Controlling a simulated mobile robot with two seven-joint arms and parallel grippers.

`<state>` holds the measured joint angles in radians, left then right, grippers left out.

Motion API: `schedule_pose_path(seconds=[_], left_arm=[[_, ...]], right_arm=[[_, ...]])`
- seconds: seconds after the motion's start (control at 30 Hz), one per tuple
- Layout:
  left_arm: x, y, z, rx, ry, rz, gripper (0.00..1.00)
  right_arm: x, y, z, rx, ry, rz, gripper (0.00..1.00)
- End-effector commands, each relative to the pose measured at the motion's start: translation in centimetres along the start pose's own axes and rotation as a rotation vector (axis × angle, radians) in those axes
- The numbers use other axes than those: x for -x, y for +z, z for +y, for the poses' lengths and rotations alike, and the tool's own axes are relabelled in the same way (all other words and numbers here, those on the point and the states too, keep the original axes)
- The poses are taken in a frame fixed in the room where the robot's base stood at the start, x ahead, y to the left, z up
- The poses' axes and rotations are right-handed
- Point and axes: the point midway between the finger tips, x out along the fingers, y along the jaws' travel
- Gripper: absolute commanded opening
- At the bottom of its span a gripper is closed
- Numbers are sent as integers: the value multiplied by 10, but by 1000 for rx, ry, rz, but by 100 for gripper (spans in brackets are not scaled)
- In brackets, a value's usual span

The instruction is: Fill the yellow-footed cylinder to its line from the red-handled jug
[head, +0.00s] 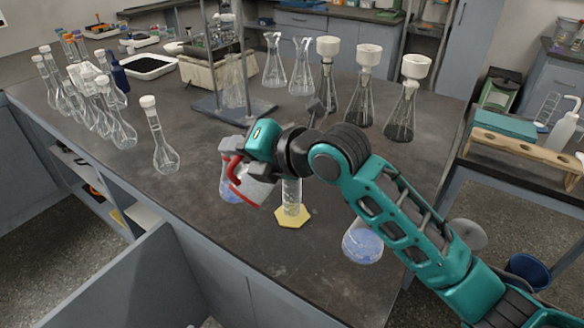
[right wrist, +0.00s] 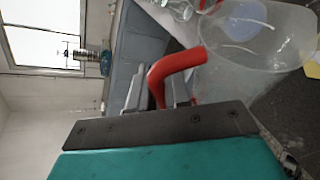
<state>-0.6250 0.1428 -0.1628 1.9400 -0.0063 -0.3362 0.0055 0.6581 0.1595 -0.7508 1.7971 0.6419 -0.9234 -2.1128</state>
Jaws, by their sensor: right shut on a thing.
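The clear jug (head: 258,190) with the red handle (head: 236,178) holds pale blue liquid low on its left side. My right gripper (head: 238,163) is shut on the handle and holds the jug beside the cylinder, on its left. The jug looks tilted; I cannot tell whether liquid is flowing. The right wrist view shows the red handle (right wrist: 172,72) and the clear jug wall (right wrist: 268,62). The clear cylinder (head: 291,196) stands upright on its yellow foot (head: 292,218). My arm hides its top, and its line and level are unreadable. My left gripper is out of view.
A round flask with blue liquid (head: 362,243) stands right of the cylinder, close to my right arm. Several stoppered flasks (head: 165,155) stand at the left. Conical flasks with white funnels (head: 367,95) and a stand base (head: 222,112) are behind. The front counter is clear.

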Motion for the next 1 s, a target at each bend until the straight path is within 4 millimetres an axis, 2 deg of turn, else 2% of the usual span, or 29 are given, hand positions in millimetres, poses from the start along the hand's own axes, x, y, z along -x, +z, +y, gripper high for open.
schedule_pose_path(seconds=[1.0], left_arm=[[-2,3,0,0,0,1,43]], right_arm=[[1,3,-1,-46,20,8,0]])
